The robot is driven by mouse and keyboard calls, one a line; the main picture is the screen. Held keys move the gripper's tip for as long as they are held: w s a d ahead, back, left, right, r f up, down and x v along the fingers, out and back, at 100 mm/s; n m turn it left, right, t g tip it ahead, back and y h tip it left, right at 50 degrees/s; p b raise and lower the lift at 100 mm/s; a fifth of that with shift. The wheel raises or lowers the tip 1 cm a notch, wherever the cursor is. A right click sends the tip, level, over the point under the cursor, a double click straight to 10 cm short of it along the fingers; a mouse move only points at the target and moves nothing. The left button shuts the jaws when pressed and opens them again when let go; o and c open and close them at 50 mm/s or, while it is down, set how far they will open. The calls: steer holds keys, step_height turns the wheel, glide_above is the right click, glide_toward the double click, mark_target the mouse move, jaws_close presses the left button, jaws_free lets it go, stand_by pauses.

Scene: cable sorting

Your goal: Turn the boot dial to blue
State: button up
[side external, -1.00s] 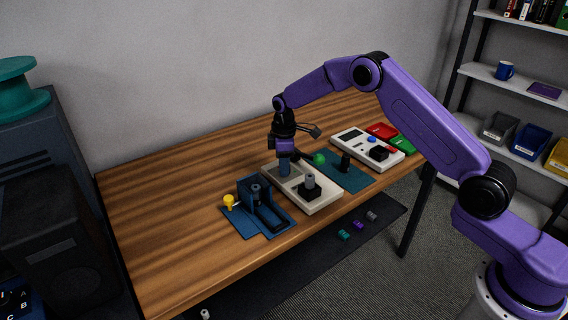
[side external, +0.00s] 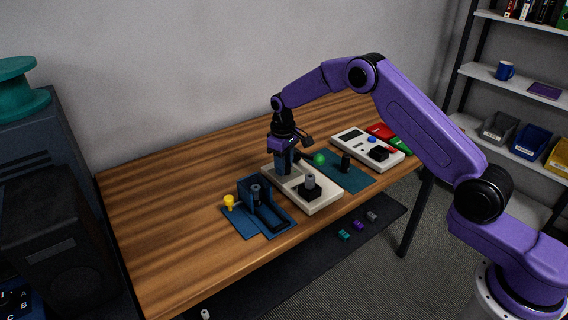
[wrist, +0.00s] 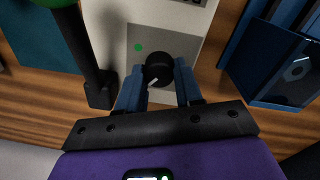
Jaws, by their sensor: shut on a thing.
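The boot dial (wrist: 158,66) is a round black knob with a white pointer line, on a grey panel (wrist: 190,45) of a pale box (side external: 325,203). In the wrist view the pointer aims down and left. A green dot (wrist: 138,47) sits up and left of the dial. I cannot make out a blue mark. My gripper (wrist: 159,71) is shut on the dial, with one blue finger on each side of it. In the side view my gripper (side external: 285,164) is low over the box's back part and hides the dial.
A black post with a green ball (side external: 320,159) stands close beside the gripper. A blue fixture (side external: 268,212) and a yellow knob (side external: 229,201) are on the left. A white device (side external: 353,138) is at right. The table's left part is clear.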

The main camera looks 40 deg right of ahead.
steer(key=shift+m, duration=2.3)
steer(key=o, duration=1)
steer(key=shift+o, duration=0.2)
step_height(320, 180, up, 18)
steer(key=shift+a+f, duration=0.25)
steer(key=shift+a, duration=0.05)
